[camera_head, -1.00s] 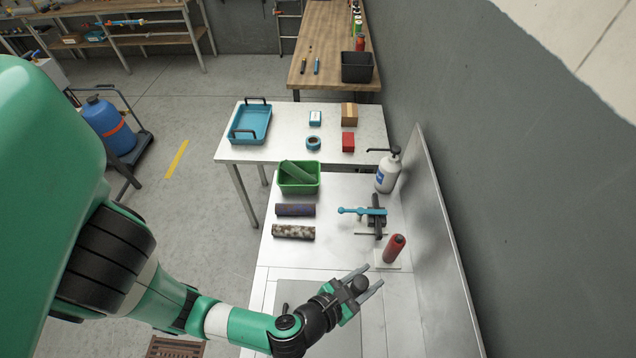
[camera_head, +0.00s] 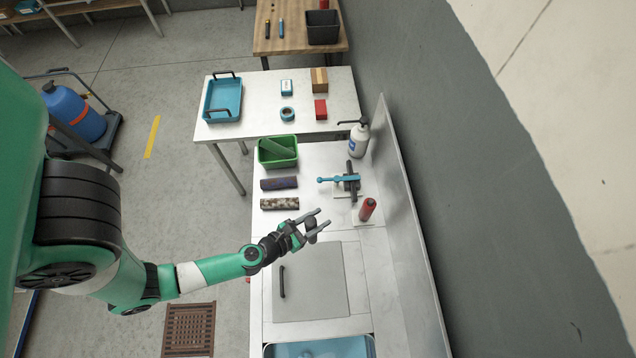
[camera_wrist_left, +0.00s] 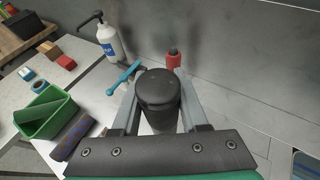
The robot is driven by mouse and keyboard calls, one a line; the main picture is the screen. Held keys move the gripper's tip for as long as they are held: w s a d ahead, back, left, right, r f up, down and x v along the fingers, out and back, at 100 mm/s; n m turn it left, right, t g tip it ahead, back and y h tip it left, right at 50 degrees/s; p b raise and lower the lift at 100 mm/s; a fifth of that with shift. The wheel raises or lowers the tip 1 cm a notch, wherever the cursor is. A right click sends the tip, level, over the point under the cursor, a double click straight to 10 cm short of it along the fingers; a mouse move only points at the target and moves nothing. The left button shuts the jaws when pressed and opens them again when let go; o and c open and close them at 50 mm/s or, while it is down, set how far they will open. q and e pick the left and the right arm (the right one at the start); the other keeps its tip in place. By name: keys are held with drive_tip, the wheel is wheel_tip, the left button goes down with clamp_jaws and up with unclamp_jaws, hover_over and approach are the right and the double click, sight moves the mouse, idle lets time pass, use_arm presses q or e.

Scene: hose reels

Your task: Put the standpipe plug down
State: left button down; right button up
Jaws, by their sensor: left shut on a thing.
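My left gripper (camera_head: 319,222) is shut on a dark, round-topped plug, the standpipe plug (camera_head: 311,229). It holds the plug above the metal counter, near the back edge of a grey cover panel with a black handle. In the left wrist view the plug (camera_wrist_left: 158,95) sits upright between the two grey fingers, and its lower end is hidden. A red cylinder (camera_head: 367,208) stands on a pale square plate just beyond the fingertips. A blue-handled clamp-like fitting (camera_head: 340,180) is behind that. My right gripper is not in view.
A green bin (camera_head: 278,160), a dark blue roll (camera_head: 279,183) and a speckled roll (camera_head: 280,204) lie left of the fitting. A white pump bottle (camera_head: 359,140) stands by the wall. The counter around the grey panel (camera_head: 315,290) is clear. A blue basin (camera_head: 320,349) is at the front.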

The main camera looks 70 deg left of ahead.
use_arm(q)
drive_tip(key=w+a+f+b, duration=0.6)
drive_tip(key=a+f+b, duration=0.3)
drive_tip(key=f+b, duration=0.2)
drive_tip(key=shift+w+a+f, duration=0.25)
drive_tip(key=shift+w+f, duration=0.1)
drive_tip(key=shift+f, duration=0.2)
drive_tip(key=c, duration=0.9)
unclamp_jaws()
drive_tip(key=shift+f, duration=0.1)
drive_tip(key=o, duration=0.5)
